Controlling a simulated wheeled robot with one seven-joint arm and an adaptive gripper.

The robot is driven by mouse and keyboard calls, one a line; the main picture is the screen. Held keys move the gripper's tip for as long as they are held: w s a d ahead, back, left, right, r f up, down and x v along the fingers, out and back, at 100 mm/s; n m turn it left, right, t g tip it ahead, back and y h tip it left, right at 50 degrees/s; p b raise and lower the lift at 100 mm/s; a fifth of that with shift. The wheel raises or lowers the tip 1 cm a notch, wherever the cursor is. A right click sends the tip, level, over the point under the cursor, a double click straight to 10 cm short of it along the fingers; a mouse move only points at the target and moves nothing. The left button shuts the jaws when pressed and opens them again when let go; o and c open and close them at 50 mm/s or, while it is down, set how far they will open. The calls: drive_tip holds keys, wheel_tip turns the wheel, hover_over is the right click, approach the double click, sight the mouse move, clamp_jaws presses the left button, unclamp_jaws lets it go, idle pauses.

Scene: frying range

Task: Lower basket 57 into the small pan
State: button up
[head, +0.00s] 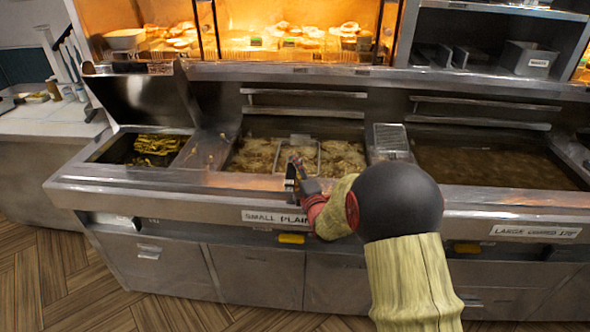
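The small pan (247,133) is the middle left well of the range, above the label starting "SMALL PLAIN", and is full of pale frying food. A narrow wire basket (318,158) shows as a rectangular rim in the middle of this pan, level with or in the food; its depth and any number are not readable. My gripper (294,168) is at the pan's front edge, just in front of the basket's near end. The gripper is small and dark here, and its fingers and any handle between them cannot be made out.
A grey mesh piece (391,138) stands on the divider to the right. The large pan (480,165) of brown oil lies beyond it. A chip scuttle (150,150) is at left. Rails cross behind the pans, below a lit food cabinet (290,35).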

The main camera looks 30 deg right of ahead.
drive_tip(key=s+a, duration=0.2)
drive_tip(key=s, duration=0.9)
drive_tip(key=shift+s, duration=0.4)
drive_tip(key=shift+s+f, duration=0.1)
